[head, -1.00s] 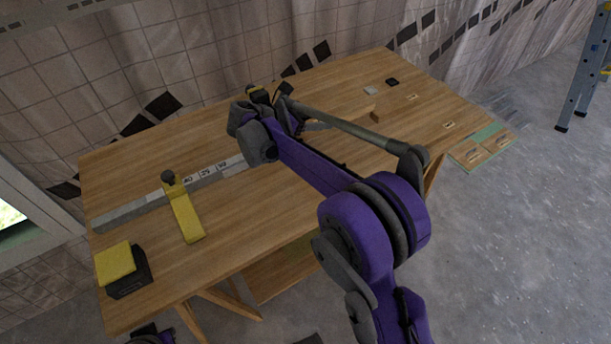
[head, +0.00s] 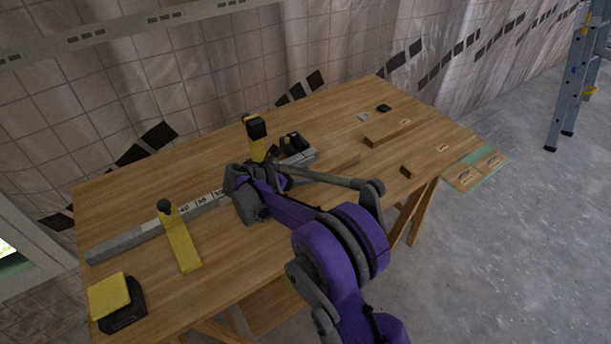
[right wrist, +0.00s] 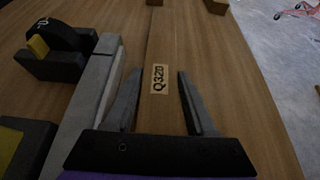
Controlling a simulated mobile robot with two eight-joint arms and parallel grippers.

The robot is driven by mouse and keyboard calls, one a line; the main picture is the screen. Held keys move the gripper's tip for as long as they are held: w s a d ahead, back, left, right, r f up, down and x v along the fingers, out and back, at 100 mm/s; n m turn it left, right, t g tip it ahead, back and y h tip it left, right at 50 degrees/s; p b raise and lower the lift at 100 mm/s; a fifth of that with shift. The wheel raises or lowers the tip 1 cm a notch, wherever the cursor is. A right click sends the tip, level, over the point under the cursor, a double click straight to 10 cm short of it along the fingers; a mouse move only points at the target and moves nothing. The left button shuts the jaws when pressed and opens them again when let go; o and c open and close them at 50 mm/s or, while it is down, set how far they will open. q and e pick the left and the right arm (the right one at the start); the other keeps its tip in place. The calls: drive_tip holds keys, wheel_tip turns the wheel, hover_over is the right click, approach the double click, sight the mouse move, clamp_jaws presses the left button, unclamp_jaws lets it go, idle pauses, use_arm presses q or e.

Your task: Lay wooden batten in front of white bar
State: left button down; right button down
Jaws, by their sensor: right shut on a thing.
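The wooden batten (head: 335,164) lies along the table, in front of the right part of the white bar. In the right wrist view the batten (right wrist: 160,50), labelled Q320, runs between the fingers of my right gripper (right wrist: 155,100), which is shut on it. In the head view my right gripper (head: 268,178) hides the batten's near end. The greyish white bar (head: 130,241) runs across the table, its middle hidden by my arm. It shows just left of the gripper in the right wrist view (right wrist: 92,85). My left gripper is not in view.
Yellow clamps (head: 181,245) (head: 256,150) stand at the bar. A black-and-yellow block (head: 118,303) sits at the front left corner. Two short wooden pieces (head: 392,133) (head: 406,171) lie at the right. A ladder (head: 572,85) stands beyond.

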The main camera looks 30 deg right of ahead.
drive_tip(key=shift+f, duration=0.25)
drive_tip(key=shift+c, duration=1.1)
unclamp_jaws()
